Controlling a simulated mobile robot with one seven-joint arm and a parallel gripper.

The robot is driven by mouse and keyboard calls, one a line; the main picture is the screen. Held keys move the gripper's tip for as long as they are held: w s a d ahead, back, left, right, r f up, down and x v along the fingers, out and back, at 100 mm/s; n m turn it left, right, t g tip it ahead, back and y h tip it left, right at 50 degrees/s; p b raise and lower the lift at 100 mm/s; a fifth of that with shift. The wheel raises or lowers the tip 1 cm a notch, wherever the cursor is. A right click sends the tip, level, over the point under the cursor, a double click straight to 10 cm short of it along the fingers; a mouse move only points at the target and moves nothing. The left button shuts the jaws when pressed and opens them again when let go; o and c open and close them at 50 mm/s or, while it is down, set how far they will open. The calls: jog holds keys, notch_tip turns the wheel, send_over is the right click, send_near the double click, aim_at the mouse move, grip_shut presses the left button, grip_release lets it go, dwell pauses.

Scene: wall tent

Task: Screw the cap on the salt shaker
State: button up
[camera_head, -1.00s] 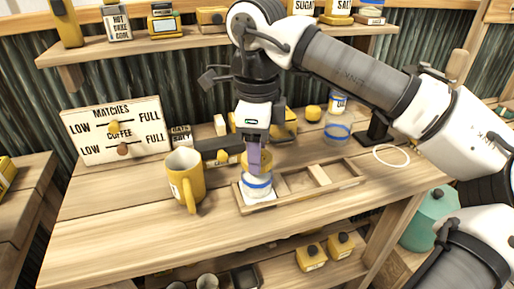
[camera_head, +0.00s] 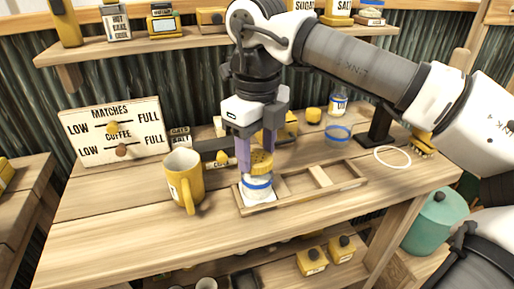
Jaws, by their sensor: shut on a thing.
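The salt shaker (camera_head: 257,188) is a white, rounded jar with a blue band. It stands upright in the left compartment of a wooden tray (camera_head: 318,193) on the table. The yellow, dotted cap (camera_head: 262,163) is right at the top of the shaker. I cannot tell whether it is seated level or threaded. My gripper (camera_head: 256,160) points down over the shaker, with its purple fingers shut on the cap. The far finger and the shaker's mouth are partly hidden.
A yellow mug (camera_head: 184,181) stands close left of the tray. A sign with sliders (camera_head: 116,133) stands behind it. The table's front strip is clear.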

jog(key=m, duration=0.4)
jog(key=shift+b, duration=0.4)
jog(key=shift+m, duration=0.5)
jog(key=m, duration=0.3)
jog(key=o, duration=0.9)
jog(key=shift+o, duration=0.2)
